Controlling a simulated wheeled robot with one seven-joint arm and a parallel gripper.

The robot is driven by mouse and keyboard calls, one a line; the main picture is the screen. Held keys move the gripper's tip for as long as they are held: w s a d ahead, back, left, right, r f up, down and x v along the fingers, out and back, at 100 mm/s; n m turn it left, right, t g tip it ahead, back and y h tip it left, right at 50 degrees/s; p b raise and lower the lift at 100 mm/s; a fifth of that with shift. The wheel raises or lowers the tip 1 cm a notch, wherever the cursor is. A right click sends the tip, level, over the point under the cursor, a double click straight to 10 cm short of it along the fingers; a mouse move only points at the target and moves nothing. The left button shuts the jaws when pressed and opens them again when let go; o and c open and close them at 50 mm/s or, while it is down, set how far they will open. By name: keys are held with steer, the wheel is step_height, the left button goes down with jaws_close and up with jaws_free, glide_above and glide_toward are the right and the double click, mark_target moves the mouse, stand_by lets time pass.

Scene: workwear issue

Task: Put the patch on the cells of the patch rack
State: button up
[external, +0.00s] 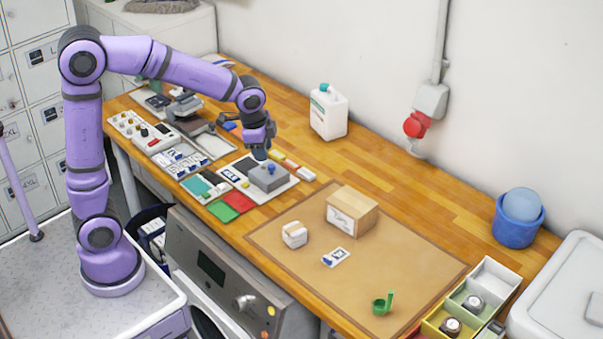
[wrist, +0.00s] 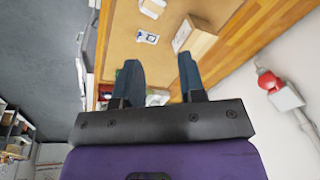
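A small white card with a dark blue mark, seemingly the patch (external: 336,258), lies flat on the brown mat. It also shows in the wrist view (wrist: 147,37), beyond my fingertips. A tray with several white-and-blue pieces (external: 180,160) stands on the left part of the bench; I cannot tell whether it is the patch rack.
On the brown mat (external: 400,255) are a cardboard box (external: 352,211), a white block (external: 294,234) and a green holder (external: 383,303). A white jug (external: 328,112) and a blue bucket (external: 517,220) stand along the wall. Coloured bins (external: 470,300) are at the right.

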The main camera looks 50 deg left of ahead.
steer(key=s+a+r+n+t, duration=0.1)
steer(key=s+a+r+n, duration=0.2)
steer(key=s+a+n, duration=0.2)
steer(key=s+a+r+n+t, duration=0.2)
steer(key=s+a+r+n, duration=0.2)
steer(key=s+a, duration=0.7)
steer(key=s+n, duration=0.1)
steer(key=s, duration=0.6)
steer(key=shift+s, duration=0.25)
steer(key=o, duration=0.5)
steer(key=shift+s+a+n, duration=0.2)
steer(key=shift+s+n, duration=0.15)
steer(key=shift+n, duration=0.05)
steer(key=shift+c, duration=0.2)
steer(key=shift+w, duration=0.1)
